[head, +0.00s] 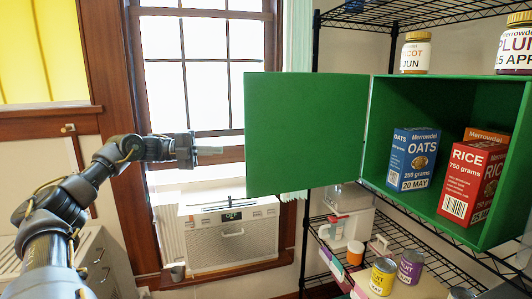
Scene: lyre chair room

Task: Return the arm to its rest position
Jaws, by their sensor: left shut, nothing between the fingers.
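My left arm comes in from the lower left and reaches to the middle left of the head view. My left gripper (208,150) is shut and empty, pointing right, in front of the window. Its tips are a little left of the open green cabinet door (305,132), with a gap between them in the picture. My right gripper is not in view.
Jars (416,54) stand on top. Cans (382,276) stand on a lower shelf. A grey drawer unit (100,262) is at lower left.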

